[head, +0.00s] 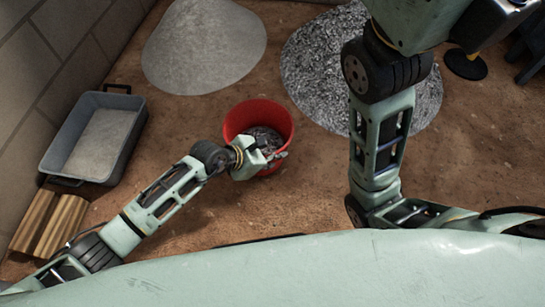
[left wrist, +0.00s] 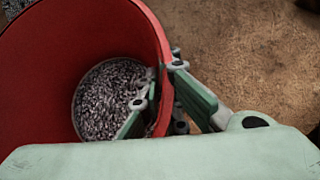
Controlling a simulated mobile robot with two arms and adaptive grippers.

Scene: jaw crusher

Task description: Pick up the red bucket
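The red bucket (head: 277,112) stands upright on the dirt in the middle of the head view. It holds grey gravel, which shows in the left wrist view (left wrist: 108,98). My left gripper (head: 276,157) is at the bucket's near right rim. In the left wrist view, the bucket (left wrist: 50,65) fills the left, and the gripper (left wrist: 165,78) straddles its wall. One finger is inside and one outside, with the tips close against the wall, so it looks shut on the rim. My right arm rises at the right of the head view; its gripper is out of frame.
A pale sand heap (head: 205,45) and a grey gravel heap (head: 335,75) lie behind the bucket. A grey tub (head: 128,140) of pale material and wooden planks (head: 50,222) are at left by the block wall. Bare ground lies right of the bucket.

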